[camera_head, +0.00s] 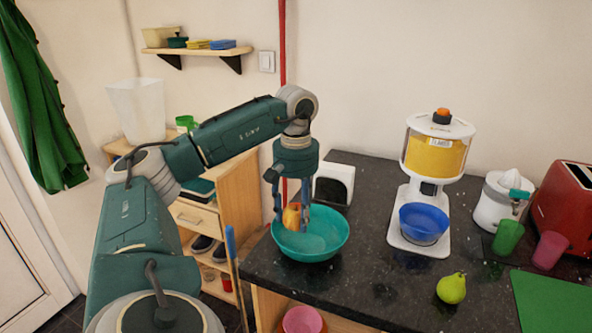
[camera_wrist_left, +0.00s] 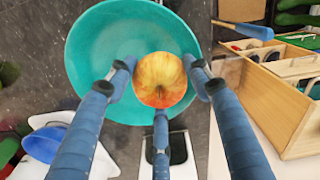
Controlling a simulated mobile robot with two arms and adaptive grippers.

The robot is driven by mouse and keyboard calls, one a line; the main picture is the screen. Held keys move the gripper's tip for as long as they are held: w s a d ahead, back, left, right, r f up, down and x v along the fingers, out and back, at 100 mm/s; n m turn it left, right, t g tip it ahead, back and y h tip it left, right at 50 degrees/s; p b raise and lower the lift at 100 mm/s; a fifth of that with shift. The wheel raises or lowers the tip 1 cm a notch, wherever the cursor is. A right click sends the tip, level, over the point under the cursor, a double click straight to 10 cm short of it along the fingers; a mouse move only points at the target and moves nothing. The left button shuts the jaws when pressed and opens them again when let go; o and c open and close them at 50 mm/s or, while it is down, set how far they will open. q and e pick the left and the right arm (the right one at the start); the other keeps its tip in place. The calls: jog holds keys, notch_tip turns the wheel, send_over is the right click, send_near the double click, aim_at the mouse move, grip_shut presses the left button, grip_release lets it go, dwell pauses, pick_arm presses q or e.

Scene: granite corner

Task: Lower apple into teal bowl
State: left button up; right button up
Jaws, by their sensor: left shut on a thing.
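The red and yellow apple (camera_head: 291,216) is held between the fingers of my left gripper (camera_head: 292,207). The teal bowl (camera_head: 325,246) stands on the dark granite counter near its left edge. In the head view the apple is at the height of the bowl's rim, over its left part. In the left wrist view the apple (camera_wrist_left: 160,80) is gripped by three blue fingers, with the teal bowl (camera_wrist_left: 95,60) behind it. I cannot tell whether the apple touches the bowl. My right gripper is not in view.
A dispenser (camera_head: 435,170) with a blue bowl (camera_head: 424,222) stands right of the teal bowl. A green pear (camera_head: 451,288), cups (camera_head: 508,237), a juicer (camera_head: 497,200), a red toaster (camera_head: 568,208) and a green board (camera_head: 550,300) are further right. A white box (camera_head: 333,185) is behind the bowl.

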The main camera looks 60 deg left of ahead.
aim_at(297, 207)
pick_arm(q)
jog(key=shift+f, duration=0.4)
dwell(0.6)
jog(key=o, duration=1.3)
jog(key=shift+r, duration=0.15)
jog(key=shift+r, duration=5.85)
